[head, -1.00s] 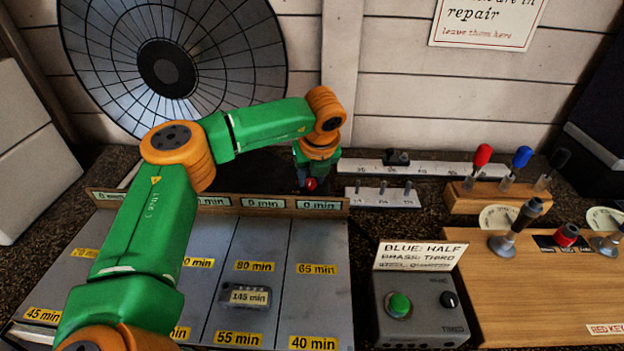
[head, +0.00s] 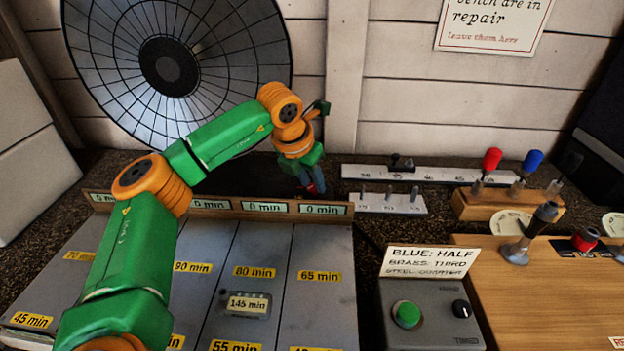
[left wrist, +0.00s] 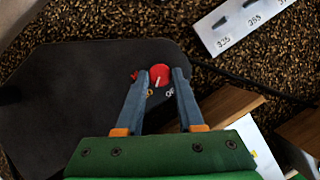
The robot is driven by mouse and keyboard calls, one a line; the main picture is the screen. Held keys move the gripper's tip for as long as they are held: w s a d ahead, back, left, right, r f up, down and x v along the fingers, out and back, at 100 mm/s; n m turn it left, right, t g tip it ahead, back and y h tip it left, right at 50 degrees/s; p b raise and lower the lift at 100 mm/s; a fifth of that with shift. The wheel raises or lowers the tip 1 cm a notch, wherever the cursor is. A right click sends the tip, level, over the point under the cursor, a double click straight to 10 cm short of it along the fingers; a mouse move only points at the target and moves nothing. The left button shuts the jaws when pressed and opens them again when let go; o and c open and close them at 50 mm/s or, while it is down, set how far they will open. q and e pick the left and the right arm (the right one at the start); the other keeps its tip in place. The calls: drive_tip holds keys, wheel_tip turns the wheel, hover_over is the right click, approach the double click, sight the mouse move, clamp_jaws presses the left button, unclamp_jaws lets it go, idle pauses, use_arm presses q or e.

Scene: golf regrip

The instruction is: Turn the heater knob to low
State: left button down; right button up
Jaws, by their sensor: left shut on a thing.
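The heater knob (left wrist: 160,76) is round and red with a pale pointer line, on the dark heater plate (left wrist: 60,85). In the left wrist view the pointer aims down and slightly left. Small red, orange and whitish marks sit around the knob. My left gripper (left wrist: 158,80) has its two blue-grey fingers on either side of the knob, shut on it. In the head view the left gripper (head: 312,186) is at the back of the bench, with a bit of red at its fingertips. My right gripper is in neither current view.
A timer board (head: 285,285) with minute labels lies in front, its wooden ledge (head: 235,211) close to the gripper. Metal pegs stand on a white strip (head: 385,203) at right. A grey box with a green button (head: 407,314) is farther front. A dish (head: 175,75) stands behind.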

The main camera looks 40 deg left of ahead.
use_arm(q)
drive_tip(key=shift+m, duration=0.7)
drive_tip(key=c, duration=0.5)
unclamp_jaws()
drive_tip(key=shift+c, duration=0.2)
